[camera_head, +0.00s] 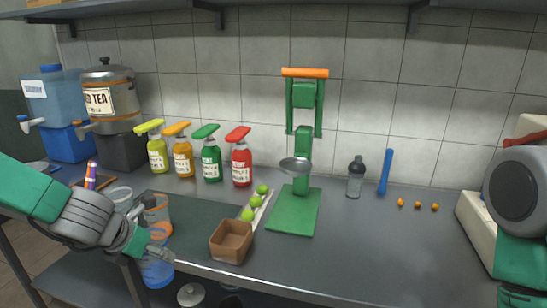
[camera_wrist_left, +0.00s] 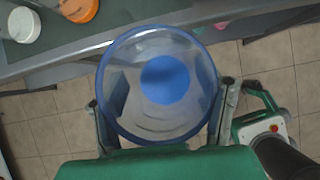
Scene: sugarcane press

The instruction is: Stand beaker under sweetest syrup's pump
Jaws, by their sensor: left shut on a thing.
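My left gripper (camera_head: 160,252) is shut on a clear beaker (camera_head: 158,273) with a blue rim and blue base. It holds the beaker just off the counter's front edge. In the left wrist view the beaker (camera_wrist_left: 163,82) sits between the two fingers, its open mouth facing the camera, and looks empty. Four labelled pump bottles stand in a row at the back: yellow-green (camera_head: 157,154), orange (camera_head: 183,158), green (camera_head: 211,161) and red (camera_head: 241,164). Their label text is too small to read surely.
An orange-marked beaker (camera_head: 157,212) and a clear one (camera_head: 121,195) stand near my left arm. A dark mat (camera_head: 190,222), brown box (camera_head: 231,242), limes (camera_head: 255,201) and green press (camera_head: 294,209) lie rightward. Dispensers (camera_head: 108,98) stand at back left.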

